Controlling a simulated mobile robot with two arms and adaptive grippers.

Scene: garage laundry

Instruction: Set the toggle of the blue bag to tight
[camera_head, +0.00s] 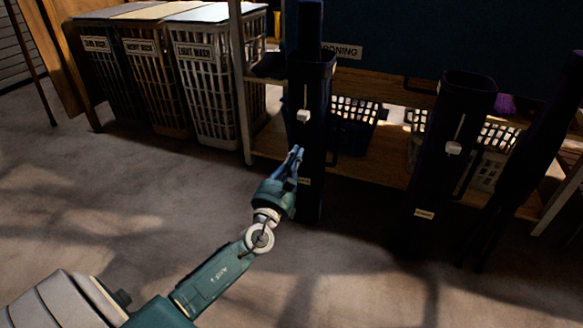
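A tall, narrow, dark navy bag (311,88) stands upright in the centre. A white toggle (303,116) sits on a cord on its front, in the upper half. A similar dark bag (465,100) stands to the right, with its own white toggle (453,148) on a pale cord. In the dim light I cannot tell for sure which bag is the blue one. My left gripper (297,152) points upward in front of the centre bag, below its toggle and apart from it. Its fingers look close together; whether they are fully shut is unclear. My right gripper is out of view.
Labelled slatted hampers (208,95) stand at the back left. A wooden low shelf (375,165) behind the bags holds dark and light baskets (352,122). Another dark, slanted shape (535,150) stands at the far right. The concrete floor (130,215) at left is clear.

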